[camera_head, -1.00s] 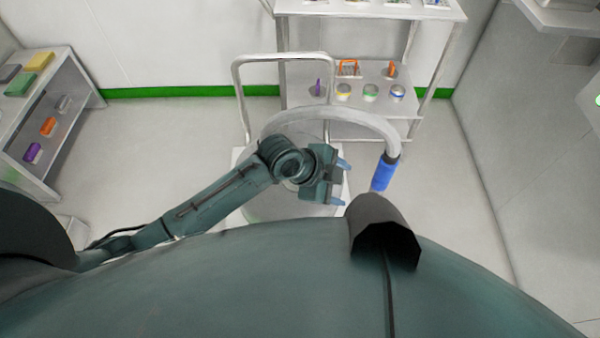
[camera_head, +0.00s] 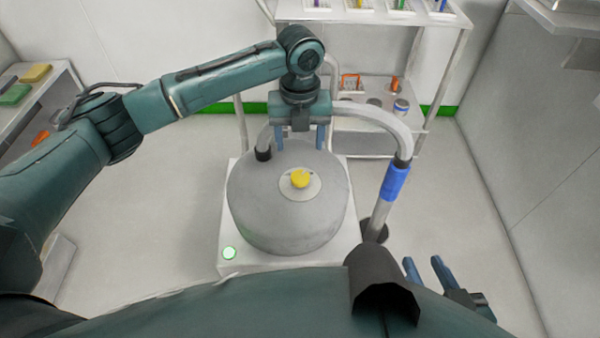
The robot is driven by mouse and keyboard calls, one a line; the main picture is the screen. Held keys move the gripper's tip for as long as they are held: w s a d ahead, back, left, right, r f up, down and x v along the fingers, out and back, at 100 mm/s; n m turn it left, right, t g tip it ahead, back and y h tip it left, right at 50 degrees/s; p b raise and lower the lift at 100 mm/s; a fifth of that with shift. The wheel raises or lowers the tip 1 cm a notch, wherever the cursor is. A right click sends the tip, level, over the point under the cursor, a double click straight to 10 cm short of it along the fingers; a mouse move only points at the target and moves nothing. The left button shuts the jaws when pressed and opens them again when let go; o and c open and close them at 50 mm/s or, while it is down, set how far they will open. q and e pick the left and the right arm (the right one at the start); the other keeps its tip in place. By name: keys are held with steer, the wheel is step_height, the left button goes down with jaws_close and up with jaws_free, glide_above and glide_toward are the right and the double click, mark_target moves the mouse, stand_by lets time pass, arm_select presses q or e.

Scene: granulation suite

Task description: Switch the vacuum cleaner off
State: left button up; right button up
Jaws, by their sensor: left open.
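The vacuum cleaner (camera_head: 290,222) is a grey drum on a white base (camera_head: 310,260). A yellow knob (camera_head: 300,178) sits on a pale disc on its top. A round green lamp (camera_head: 229,253) glows on the front left of the base. My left gripper (camera_head: 299,146) is open and empty, its fingers pointing down; in the picture it is just beyond the knob and apart from it. My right gripper (camera_head: 423,259) shows at the lower right, open and empty, away from the drum.
A grey hose (camera_head: 375,117) arches right to a blue grip (camera_head: 395,183) and a tube standing at a dark cup (camera_head: 376,230). A white shelf rack (camera_head: 445,55) with jars stands behind. Another shelf (camera_head: 62,85) is at left. Floor is clear on both sides.

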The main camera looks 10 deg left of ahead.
mark_target(300, 176)
arm_select(q)
step_height(300, 176, down, 11)
steer(key=shift+r+b, duration=0.1)
steer(key=shift+b, duration=0.8)
steer(key=shift+c, duration=0.5)
